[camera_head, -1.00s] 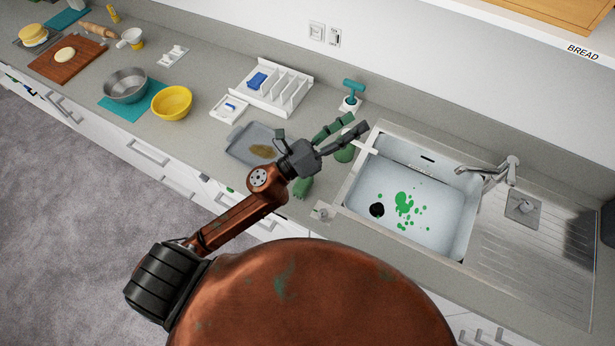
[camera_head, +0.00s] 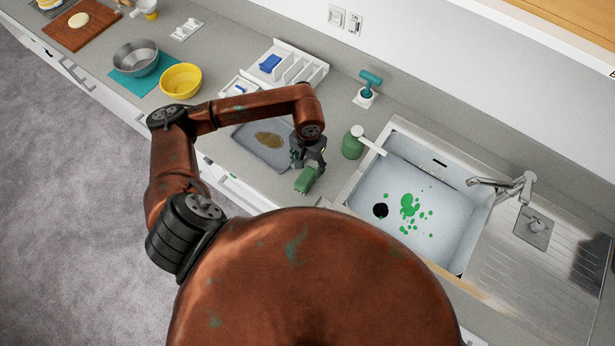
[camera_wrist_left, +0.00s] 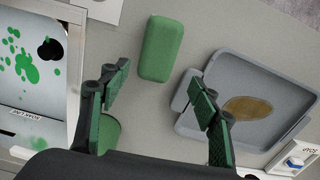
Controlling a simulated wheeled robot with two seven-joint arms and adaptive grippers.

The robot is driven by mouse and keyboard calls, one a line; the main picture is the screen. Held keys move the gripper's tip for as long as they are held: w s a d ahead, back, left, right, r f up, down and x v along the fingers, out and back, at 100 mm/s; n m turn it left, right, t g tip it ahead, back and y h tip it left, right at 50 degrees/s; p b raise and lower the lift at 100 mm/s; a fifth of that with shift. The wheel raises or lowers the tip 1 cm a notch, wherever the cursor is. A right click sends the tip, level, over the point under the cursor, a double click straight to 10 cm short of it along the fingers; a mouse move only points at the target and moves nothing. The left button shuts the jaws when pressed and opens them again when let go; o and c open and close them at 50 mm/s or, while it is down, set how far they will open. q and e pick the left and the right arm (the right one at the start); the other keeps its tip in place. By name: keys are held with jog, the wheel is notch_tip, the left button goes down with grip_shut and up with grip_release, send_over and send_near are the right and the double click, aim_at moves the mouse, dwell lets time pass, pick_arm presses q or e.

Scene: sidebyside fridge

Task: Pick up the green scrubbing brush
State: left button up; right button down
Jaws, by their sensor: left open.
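My right gripper is not in view.
A grey tray (camera_head: 245,152) with a brown stain lies left of the brush. A green bottle with a white top (camera_head: 352,145) stands by the sink (camera_head: 400,165), which has green splashes. A teal-handled tool (camera_head: 370,80) stands behind. Bare counter surrounds the brush.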

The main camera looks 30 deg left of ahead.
aim_at(308, 174)
pick_arm(q)
jog(key=f, duration=0.2)
jog(key=f+p, duration=0.1)
jog(key=f, duration=0.1)
jog(key=s+f+p, duration=0.1)
jog(key=f, duration=0.1)
jog(key=shift+s+d, duration=0.1)
jog(key=shift+d, duration=0.2)
jog(key=shift+f, duration=0.3)
jog(key=shift+c, duration=0.4)
jog(key=c, duration=1.2)
jog(key=shift+r, duration=0.1)
